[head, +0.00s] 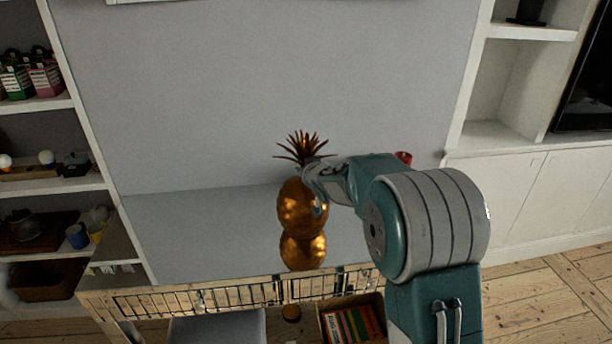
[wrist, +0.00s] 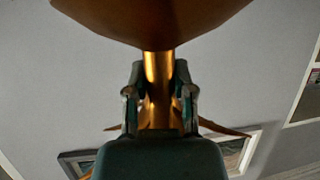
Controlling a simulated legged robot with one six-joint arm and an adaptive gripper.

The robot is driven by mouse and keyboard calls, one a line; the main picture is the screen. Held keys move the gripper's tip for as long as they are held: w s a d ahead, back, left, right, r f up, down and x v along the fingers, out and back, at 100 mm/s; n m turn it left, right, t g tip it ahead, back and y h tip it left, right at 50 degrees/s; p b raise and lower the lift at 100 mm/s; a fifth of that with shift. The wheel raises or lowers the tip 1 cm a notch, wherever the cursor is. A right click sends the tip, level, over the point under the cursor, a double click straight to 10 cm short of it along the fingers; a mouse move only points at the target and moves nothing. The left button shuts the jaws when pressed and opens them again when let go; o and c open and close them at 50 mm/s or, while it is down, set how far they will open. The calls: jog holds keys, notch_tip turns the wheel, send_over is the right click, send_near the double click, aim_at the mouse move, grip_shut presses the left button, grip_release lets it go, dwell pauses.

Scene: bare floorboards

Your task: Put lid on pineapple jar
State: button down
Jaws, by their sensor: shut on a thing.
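The lid (head: 302,206) is a shiny golden, rounded pineapple top with spiky leaves. It is upright above the jar (head: 303,252), a golden rounded piece on the grey tabletop. The two line up closely in the head view; I cannot tell whether they touch. My gripper (head: 310,178) reaches in from the right and is shut on the lid's narrow stem, between leaves and body. In the wrist view, my gripper (wrist: 160,105) has a finger on each side of the golden stem (wrist: 158,68). The broad body of the lid fills the top edge there. The jar's opening is hidden.
A small red object (head: 404,158) shows behind my arm. A wire-fronted rack edge (head: 200,298) runs along the near side, with a box of coloured items (head: 352,322) below. Shelves (head: 50,185) stand left, a white cabinet (head: 540,190) right. The tabletop left of the jar is clear.

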jog(key=shift+w+a+f, duration=0.1)
jog(key=shift+w+a, duration=0.05)
jog(key=shift+w, duration=2.35)
jog(key=shift+f, duration=0.85)
jog(key=shift+s+f, duration=0.1)
jog(key=shift+f, duration=0.2)
jog(key=shift+c, duration=2)
grip_release()
jog(key=o, duration=0.4)
